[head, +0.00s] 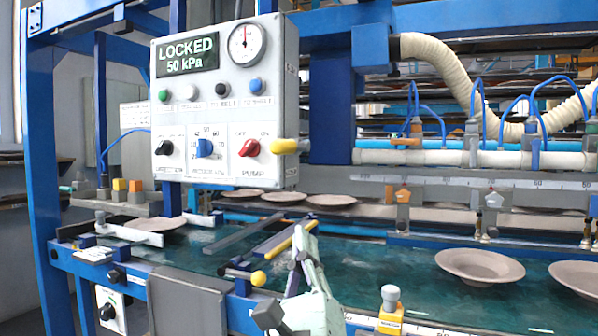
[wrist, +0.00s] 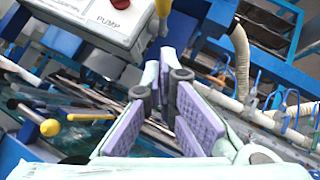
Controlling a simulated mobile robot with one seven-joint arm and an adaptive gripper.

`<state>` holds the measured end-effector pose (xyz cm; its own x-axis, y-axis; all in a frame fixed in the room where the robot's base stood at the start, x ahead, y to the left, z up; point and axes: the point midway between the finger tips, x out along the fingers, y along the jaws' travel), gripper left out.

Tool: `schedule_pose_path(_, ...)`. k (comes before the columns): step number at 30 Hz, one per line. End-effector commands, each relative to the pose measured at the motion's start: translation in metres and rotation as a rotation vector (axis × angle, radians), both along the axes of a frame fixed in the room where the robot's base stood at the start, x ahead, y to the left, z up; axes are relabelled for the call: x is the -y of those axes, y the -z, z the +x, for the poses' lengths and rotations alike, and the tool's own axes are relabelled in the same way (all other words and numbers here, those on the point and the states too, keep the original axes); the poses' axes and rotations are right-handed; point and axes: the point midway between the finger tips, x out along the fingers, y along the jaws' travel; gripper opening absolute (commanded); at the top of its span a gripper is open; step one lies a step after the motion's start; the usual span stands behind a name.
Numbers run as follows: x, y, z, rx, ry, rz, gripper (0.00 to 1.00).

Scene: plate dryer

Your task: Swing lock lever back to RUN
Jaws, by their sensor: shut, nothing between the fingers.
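The panel display (head: 187,54) reads LOCKED, 50 kPa. Two yellow-ended parts could be the lock lever; no readable RUN mark shows which. One is a yellow handle (head: 290,146) sticking out from the panel's lower right; its end also shows at the top of the wrist view (wrist: 163,8). The other is a yellow ball (head: 258,278) on a dark lever at the belt's front rail; a yellow ball shows at left in the wrist view (wrist: 50,127). My gripper (head: 303,232) is shut and empty, below the yellow handle and right of the rail ball; it also shows in the wrist view (wrist: 163,62).
The control box (head: 225,100) carries a gauge, buttons, a blue knob and a red PUMP knob (head: 249,148). Plates (head: 480,264) lie on the green belt (head: 380,275). A white suction pipe (head: 440,158) with blue hoses runs at right. A yellow-edged bar lies close behind my fingers.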

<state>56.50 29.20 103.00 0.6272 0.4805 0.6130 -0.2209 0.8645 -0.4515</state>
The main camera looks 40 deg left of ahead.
Motion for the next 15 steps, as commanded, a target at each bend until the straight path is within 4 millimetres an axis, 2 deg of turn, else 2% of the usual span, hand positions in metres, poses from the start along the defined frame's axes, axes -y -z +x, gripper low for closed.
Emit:
schedule_pose_path(8,-0.007,-0.014,0.010,0.001,0.002,-0.001,0.00)
schedule_pose_path(15,-0.031,-0.044,0.041,0.000,0.002,0.000,0.00)
